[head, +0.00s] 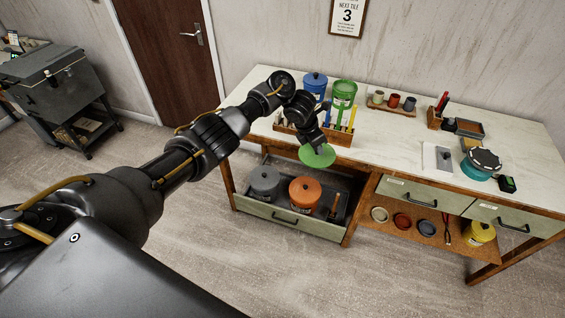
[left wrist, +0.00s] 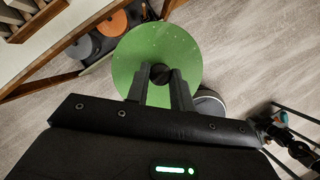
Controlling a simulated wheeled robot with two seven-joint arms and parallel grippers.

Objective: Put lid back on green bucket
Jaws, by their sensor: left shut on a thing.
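The green bucket (head: 343,92) stands upright at the back of the white table, with its top open. The green lid (head: 318,156) is a flat disc and hangs in the air just in front of the table's front edge, above the open drawer. My left gripper (head: 312,143) is shut on the lid. In the left wrist view, the gripper (left wrist: 160,84) grips the dark knob at the middle of the lid (left wrist: 185,50). My right gripper is not in view.
A blue bucket (head: 315,85) stands left of the green one. A wooden rack (head: 338,136) with upright tools stands in front of them. The table's middle is mostly clear.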

